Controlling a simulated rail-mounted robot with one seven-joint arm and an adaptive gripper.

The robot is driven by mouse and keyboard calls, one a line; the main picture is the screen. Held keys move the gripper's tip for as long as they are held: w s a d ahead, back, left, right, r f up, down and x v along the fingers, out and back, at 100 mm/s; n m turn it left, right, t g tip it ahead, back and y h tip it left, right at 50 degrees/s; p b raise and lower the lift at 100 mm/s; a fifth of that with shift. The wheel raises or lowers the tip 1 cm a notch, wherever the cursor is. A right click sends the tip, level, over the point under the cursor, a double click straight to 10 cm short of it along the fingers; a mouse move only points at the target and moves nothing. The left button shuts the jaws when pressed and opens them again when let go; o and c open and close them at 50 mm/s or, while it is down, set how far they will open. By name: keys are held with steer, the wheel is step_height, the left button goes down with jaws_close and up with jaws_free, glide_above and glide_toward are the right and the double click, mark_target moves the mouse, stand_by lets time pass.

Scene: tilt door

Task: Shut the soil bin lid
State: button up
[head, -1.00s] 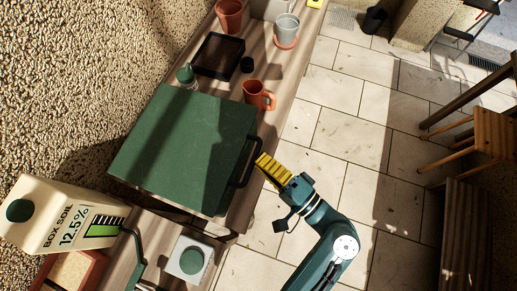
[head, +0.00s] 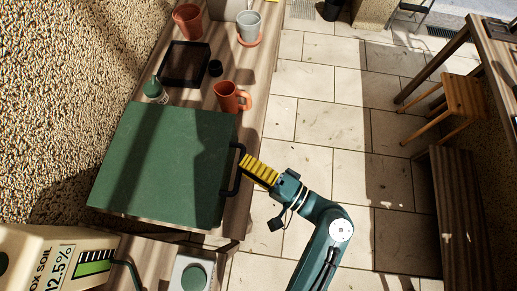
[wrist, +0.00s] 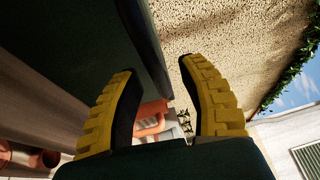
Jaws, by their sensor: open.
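The soil bin lid (head: 160,165) is a flat dark green panel left of centre in the head view. A black bar handle (head: 231,188) stands out from its right edge. My gripper (head: 244,164) has yellow ribbed fingers, with tips right beside the handle; I cannot tell whether they touch it. In the wrist view my gripper (wrist: 157,65) is open, its fingers well apart with nothing clearly held. A dark green panel (wrist: 80,45), apparently the lid, fills the upper left there, its edge reaching between the fingertips. The bin's inside is hidden, and the lid's tilt is hard to judge.
An orange mug (head: 230,98), a green-capped bottle (head: 154,90) and a black tray (head: 185,63) stand on the wooden bench beyond the lid. A soil box (head: 60,260) is at the lower left. Open tiled floor (head: 330,150) lies to the right.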

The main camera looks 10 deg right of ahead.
steer(key=v, duration=1.2)
